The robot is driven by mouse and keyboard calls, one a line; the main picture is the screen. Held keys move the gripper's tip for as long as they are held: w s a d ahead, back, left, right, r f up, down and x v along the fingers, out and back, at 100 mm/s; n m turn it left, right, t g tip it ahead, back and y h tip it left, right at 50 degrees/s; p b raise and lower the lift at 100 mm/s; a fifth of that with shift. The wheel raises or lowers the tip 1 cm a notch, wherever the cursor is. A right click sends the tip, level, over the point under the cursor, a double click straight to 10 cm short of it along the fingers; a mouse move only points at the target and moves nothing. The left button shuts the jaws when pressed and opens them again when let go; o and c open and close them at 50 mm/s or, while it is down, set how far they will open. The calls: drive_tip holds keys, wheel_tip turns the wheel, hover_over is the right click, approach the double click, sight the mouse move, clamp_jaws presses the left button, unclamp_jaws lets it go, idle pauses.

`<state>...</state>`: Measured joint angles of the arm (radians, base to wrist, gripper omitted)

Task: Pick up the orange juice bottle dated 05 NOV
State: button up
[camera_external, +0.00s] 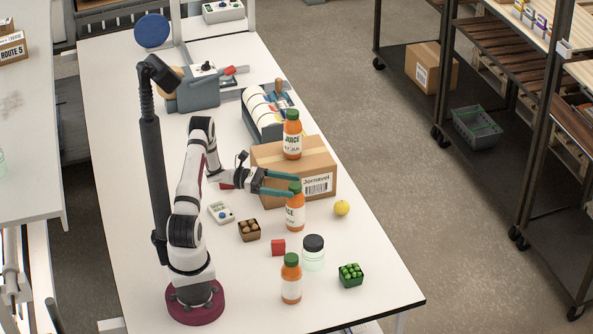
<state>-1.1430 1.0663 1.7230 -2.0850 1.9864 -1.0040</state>
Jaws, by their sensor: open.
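Three orange juice bottles with green caps are in view. One bottle (292,147) stands upright on top of a cardboard box; the small date line on its label seems to end in JUN, but it is hard to read. A second bottle (296,216) stands upright on the table in front of the box. A third bottle (291,287) stands nearer the front edge; the dates on these two are too small to read. My gripper (295,185) is open, its teal fingers reaching right at the second bottle's cap. I cannot tell whether they touch it.
The cardboard box (270,161) is right behind the fingers. The table's right edge is clear.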

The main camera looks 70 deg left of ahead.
drive_tip(key=x, duration=0.5)
drive_tip(key=shift+w+d+f, duration=0.1)
drive_tip(key=shift+w+d, duration=0.15)
drive_tip(key=shift+d, duration=0.1)
clamp_jaws()
idle(0.9)
